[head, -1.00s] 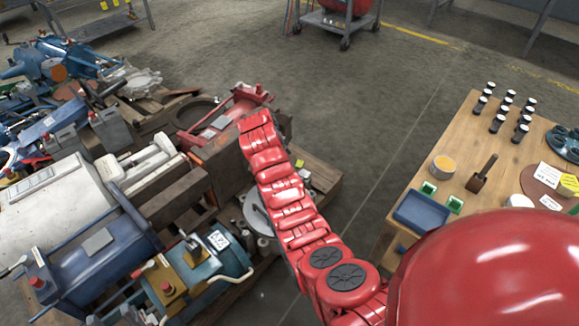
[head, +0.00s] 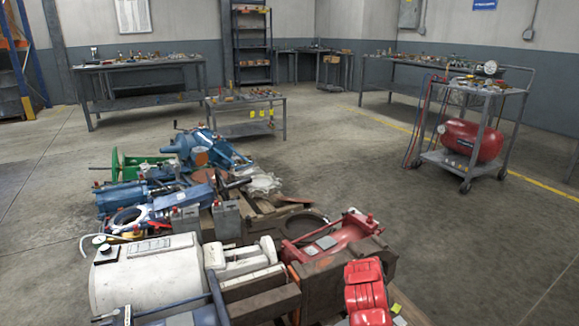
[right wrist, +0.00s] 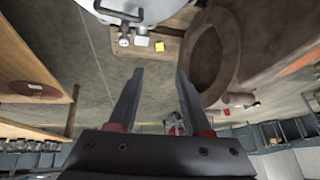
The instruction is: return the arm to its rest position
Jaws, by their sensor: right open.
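My right arm's red links (head: 366,292) show at the bottom edge of the head view, in front of the wooden pallet load. Its gripper is hidden in that view. In the right wrist view my right gripper (right wrist: 160,75) is open, with two dark fingers apart and nothing between them. Beyond the fingers are a brown ring-shaped part (right wrist: 212,55) and bare floor. My left arm and left gripper are in no current view.
Pallet lots with a white cylinder unit (head: 150,277), a red machine (head: 335,238) and blue pumps (head: 205,150) fill the left and centre. A cart (head: 462,165) with a red tank stands at the right. A wooden tabletop (right wrist: 30,75) is at left in the wrist view.

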